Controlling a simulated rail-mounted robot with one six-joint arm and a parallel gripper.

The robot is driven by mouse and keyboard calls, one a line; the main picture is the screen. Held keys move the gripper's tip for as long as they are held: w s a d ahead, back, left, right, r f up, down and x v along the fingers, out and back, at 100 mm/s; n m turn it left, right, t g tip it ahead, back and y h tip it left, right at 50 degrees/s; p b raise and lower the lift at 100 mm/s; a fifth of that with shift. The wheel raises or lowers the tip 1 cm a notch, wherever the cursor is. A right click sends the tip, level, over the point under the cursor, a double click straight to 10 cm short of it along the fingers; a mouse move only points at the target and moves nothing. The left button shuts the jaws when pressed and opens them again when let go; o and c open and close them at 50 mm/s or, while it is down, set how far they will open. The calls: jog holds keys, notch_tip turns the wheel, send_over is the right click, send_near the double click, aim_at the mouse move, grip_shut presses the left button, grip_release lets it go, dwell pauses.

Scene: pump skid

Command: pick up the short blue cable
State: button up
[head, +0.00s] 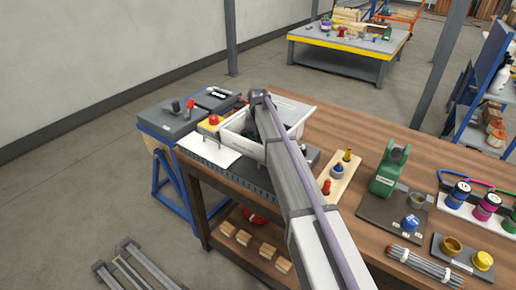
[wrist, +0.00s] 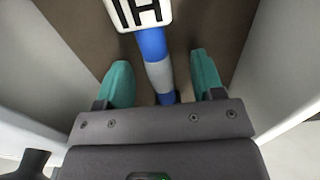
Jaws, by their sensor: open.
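A blue cable (wrist: 152,44) with a grey band lies lengthwise between the fingers in the wrist view, on a brown floor inside a white bin. My gripper (wrist: 160,62) is open, with one teal finger on each side of the cable and a visible gap on both sides. The cable's lower end is hidden behind the gripper body. In the head view my arm reaches into the white bin (head: 295,113) and hides most of its inside, so the cable cannot be made out there.
The bin's walls (wrist: 48,65) rise close on both sides of my gripper. Left of the bin are a yellow box with a red button (head: 213,120) and a grey control box (head: 172,118). To the right stand a wooden peg block (head: 343,178) and a green device (head: 390,168).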

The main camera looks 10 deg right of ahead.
jog(key=shift+r+p, duration=0.1)
jog(key=shift+p, duration=0.2)
jog(key=c, duration=1.1)
